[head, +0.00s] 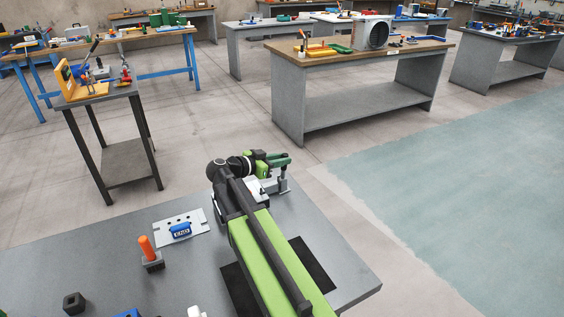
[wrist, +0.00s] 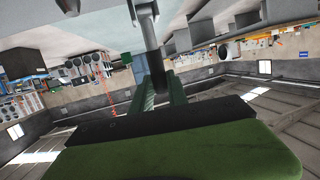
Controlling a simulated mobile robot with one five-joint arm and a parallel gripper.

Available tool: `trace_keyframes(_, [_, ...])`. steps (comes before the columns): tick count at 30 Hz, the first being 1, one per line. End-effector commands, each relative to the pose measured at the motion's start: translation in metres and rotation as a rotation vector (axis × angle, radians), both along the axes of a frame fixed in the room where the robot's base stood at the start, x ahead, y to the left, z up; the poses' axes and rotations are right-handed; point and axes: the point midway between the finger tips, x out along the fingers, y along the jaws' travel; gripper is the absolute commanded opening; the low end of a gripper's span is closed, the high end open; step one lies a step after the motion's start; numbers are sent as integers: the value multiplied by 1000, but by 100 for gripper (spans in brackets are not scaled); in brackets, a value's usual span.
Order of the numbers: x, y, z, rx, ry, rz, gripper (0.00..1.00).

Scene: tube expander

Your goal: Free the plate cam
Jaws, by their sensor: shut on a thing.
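My gripper (head: 286,160) is at the end of my green and black arm, over the far right part of the grey table (head: 110,265). In the wrist view, the two dark green fingers (wrist: 160,92) close on a grey metal rod (wrist: 151,38). The rod runs from a light grey fitting at the top of that view. In the head view, a pale metal fixture (head: 275,187) stands beneath the gripper, partly hidden by my arm. I cannot tell which part is the plate cam.
A light plate (head: 197,219) with holes lies left of my arm, with a blue block marked END (head: 180,230) on it. An orange-handled peg (head: 147,247) stands in a dark base nearby. A dark square block (head: 74,302) sits near the front left. Other workbenches stand beyond.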

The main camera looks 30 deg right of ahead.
Motion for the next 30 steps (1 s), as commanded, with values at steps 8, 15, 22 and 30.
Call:
trace_keyframes(8, [-1,1,-2,7,2,-3,23])
trace_keyframes(15, [-1,0,-1,4,1,-1,41])
trace_keyframes(22, [-1,3,1,3,1,-1,41])
trace_keyframes(30, [-8,56,18,2,1,3,41])
